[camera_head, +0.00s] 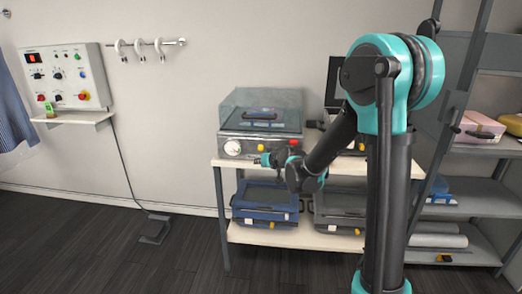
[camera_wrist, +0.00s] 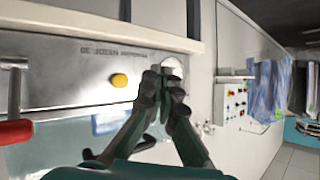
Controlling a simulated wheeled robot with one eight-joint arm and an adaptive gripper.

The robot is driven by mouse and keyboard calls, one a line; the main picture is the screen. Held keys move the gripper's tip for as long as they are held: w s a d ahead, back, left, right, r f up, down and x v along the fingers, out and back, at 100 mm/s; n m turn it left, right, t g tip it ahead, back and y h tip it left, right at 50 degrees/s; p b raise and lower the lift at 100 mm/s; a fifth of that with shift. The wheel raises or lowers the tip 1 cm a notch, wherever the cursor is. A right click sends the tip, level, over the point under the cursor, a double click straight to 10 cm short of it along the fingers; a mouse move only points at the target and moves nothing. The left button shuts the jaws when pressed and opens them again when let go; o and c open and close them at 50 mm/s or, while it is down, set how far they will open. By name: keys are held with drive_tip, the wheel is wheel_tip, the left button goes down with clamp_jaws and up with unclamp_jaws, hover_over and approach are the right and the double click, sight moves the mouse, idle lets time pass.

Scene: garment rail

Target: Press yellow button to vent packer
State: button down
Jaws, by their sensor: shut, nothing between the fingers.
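The vacuum packer (camera_head: 262,135), with a clear lid, stands on the white shelf top in the head view. Its round yellow button (camera_head: 261,147) is on the front panel, right of a white dial (camera_head: 232,147). In the wrist view the yellow button (camera_wrist: 119,80) stands on the metal panel, left of my fingertips. My gripper (camera_head: 265,160) is close in front of the panel, just below the button in the head view. It also shows in the wrist view (camera_wrist: 160,75), its fingers shut with nothing between them. It appears apart from the button; the exact gap to the panel cannot be told.
A red handle (camera_wrist: 15,133) shows at the left of the wrist view. A control box (camera_head: 66,75) hangs on the left wall. A shelf with a pink box (camera_head: 478,127) stands right. The floor at left is mostly clear.

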approach(261, 150)
drive_tip(key=shift+w+a+f, duration=0.45)
drive_tip(key=shift+a+f, duration=0.1)
drive_tip(key=shift+a, duration=0.25)
drive_tip(key=shift+w+a+f, duration=0.5)
drive_tip(key=shift+a+f, duration=0.05)
drive_tip(key=shift+a, duration=0.25)
drive_tip(key=shift+w+a+f, duration=0.45)
drive_tip(key=shift+a+f, duration=0.15)
drive_tip(key=shift+a, duration=0.15)
drive_tip(key=shift+w, duration=0.15)
drive_tip(key=shift+w, duration=0.3)
drive_tip(key=shift+w, duration=0.4)
drive_tip(key=shift+s, duration=0.15)
idle(0.4)
drive_tip(key=shift+s, duration=0.7)
drive_tip(key=s, duration=0.5)
drive_tip(key=shift+a, duration=0.1)
